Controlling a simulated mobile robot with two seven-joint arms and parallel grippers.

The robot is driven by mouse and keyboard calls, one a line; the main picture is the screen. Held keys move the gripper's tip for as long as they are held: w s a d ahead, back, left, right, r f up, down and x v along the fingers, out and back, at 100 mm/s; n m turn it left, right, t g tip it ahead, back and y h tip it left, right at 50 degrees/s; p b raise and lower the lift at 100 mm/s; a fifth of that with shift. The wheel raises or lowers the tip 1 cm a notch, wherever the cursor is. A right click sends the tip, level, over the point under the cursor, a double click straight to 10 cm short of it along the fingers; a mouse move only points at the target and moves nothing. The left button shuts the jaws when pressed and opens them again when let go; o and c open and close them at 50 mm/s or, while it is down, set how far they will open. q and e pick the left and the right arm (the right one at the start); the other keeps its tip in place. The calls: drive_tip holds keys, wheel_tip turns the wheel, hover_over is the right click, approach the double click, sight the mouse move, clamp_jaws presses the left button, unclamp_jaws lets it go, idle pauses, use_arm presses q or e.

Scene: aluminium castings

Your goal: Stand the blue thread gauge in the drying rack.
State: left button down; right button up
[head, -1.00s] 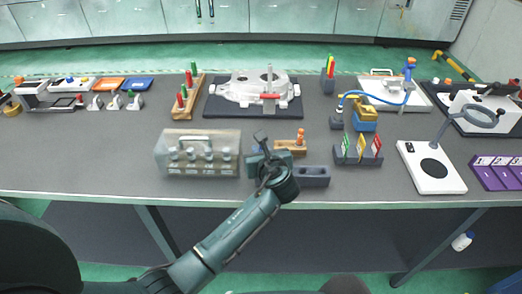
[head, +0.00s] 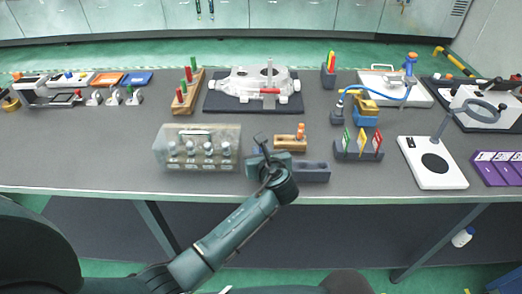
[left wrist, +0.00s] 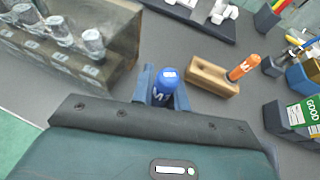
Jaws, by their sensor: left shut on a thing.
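My left gripper (left wrist: 165,92) is shut on the blue thread gauge (left wrist: 162,84), whose blue rounded end with a pale label shows between the fingers. In the head view the left gripper (head: 261,141) is over the table, right of the clear case, and hides the gauge. A small wooden block (head: 287,149) with an orange gauge (head: 300,132) upright at its right end stands just beyond the gripper. The block (left wrist: 206,75) and orange gauge (left wrist: 243,67) also show in the left wrist view. I cannot tell for certain which holder is the drying rack. My right gripper is not in view.
A clear case (head: 197,164) with several silver-capped items stands close left of the gripper. A grey block (head: 311,172) with hollows is close right. A wooden rack (head: 187,103) with red and green pegs and a white casting (head: 254,83) stand farther back. Flagged GOOD holder (head: 358,155) is right.

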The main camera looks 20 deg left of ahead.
use_arm(q)
drive_tip(key=shift+f, duration=0.5)
drive_tip(key=c, duration=1.3)
unclamp_jaws()
